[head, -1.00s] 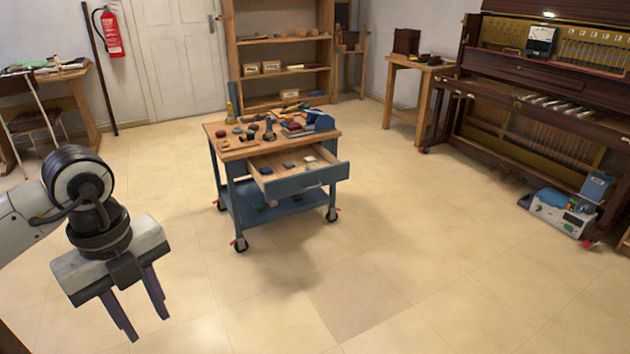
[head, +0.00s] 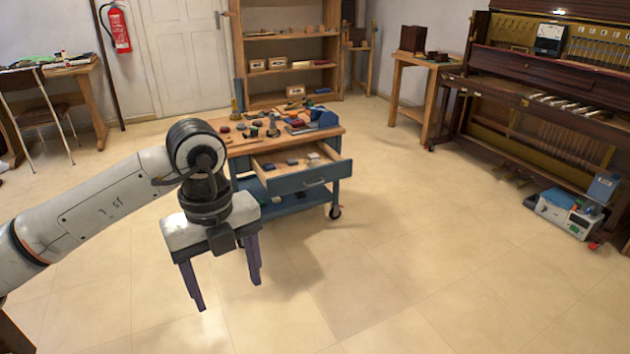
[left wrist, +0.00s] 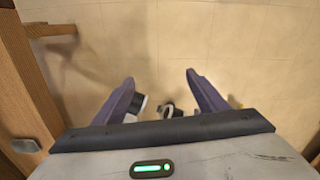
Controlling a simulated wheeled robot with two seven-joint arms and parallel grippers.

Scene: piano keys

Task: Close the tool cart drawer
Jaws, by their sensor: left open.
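The tool cart (head: 337,133) stands in the middle of the room with a wooden top and blue frame. Its drawer (head: 312,179) is pulled out toward the front right, with a blue front, a handle and a few small items inside. My left gripper (head: 229,293) is open and empty, pointing down in front of the cart's left part, to the left of the drawer and apart from it in the picture. My arm hides the cart's left side. In the left wrist view, the open fingers (left wrist: 162,88) have floor beyond them. My right gripper is not in view.
Tools and small parts lie on the cart top. An upright piano (head: 520,90) stands at the right, with a blue and white device (head: 568,214) on the floor. A side table (head: 425,62) and shelf (head: 285,50) stand behind. The floor in front is clear.

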